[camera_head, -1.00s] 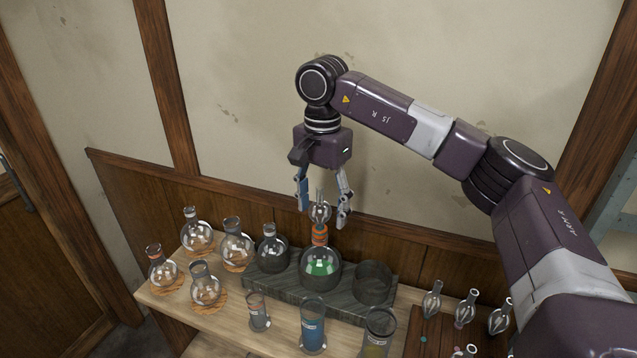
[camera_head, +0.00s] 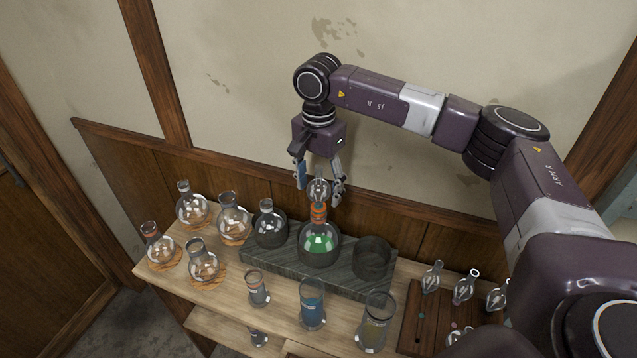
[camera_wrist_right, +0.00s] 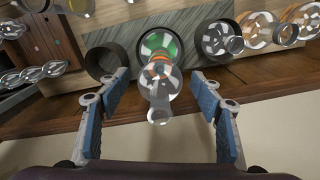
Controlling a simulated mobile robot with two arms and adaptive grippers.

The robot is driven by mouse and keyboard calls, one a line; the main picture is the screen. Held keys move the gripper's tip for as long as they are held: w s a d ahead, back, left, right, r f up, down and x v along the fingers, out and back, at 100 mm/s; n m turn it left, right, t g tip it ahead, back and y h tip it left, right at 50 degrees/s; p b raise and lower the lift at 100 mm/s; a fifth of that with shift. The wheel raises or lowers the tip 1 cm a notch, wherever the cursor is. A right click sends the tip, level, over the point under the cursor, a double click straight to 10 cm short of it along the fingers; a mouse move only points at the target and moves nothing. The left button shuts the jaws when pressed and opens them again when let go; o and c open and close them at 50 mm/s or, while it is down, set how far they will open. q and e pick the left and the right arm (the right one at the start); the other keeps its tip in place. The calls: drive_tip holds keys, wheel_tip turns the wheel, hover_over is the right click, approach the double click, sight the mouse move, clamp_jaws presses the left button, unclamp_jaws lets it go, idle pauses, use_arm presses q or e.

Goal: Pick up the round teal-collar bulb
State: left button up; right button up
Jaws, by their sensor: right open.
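Several clear glass bulbs stand along the wooden rack at the right of the bench, among them one bulb (camera_head: 432,279) and another (camera_head: 463,290). Their collar colours are too small to tell, so I cannot pick out the teal one. Another clear bulb (camera_head: 319,190) with an orange collar sits upright on the neck of the flask of green liquid (camera_head: 320,244). My right gripper (camera_head: 319,183) is open, with its fingers apart on either side of that bulb. The wrist view shows this bulb (camera_wrist_right: 157,102) between the blue-padded fingers. My left gripper is not in view.
A dark stone block (camera_head: 345,278) holds the flask and an empty dark ring well (camera_head: 372,258). Round flasks on cork rings stand at the left. Glass cylinders, one with blue liquid (camera_head: 312,308), line the front. The wooden rack (camera_head: 412,330) is partly behind my arm.

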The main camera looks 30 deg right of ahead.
drive_tip(key=shift+f, duration=0.5)
drive_tip(key=shift+c, duration=1.4)
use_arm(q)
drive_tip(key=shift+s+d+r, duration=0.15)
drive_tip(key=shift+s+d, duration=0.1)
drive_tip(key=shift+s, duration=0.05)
use_arm(e)
drive_tip(key=c, duration=0.8)
drive_tip(key=shift+r, duration=0.2)
wheel_tip(320, 180, up, 12)
drive_tip(key=b, duration=0.4)
drive_tip(key=shift+w+r, duration=0.1)
drive_tip(key=shift+r, duration=0.1)
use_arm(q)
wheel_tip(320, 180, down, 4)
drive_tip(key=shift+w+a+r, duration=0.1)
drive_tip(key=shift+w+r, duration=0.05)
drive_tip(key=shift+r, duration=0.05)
use_arm(e)
wheel_tip(320, 180, up, 7)
drive_tip(key=shift+r, duration=0.2)
drive_tip(key=shift+f, duration=0.15)
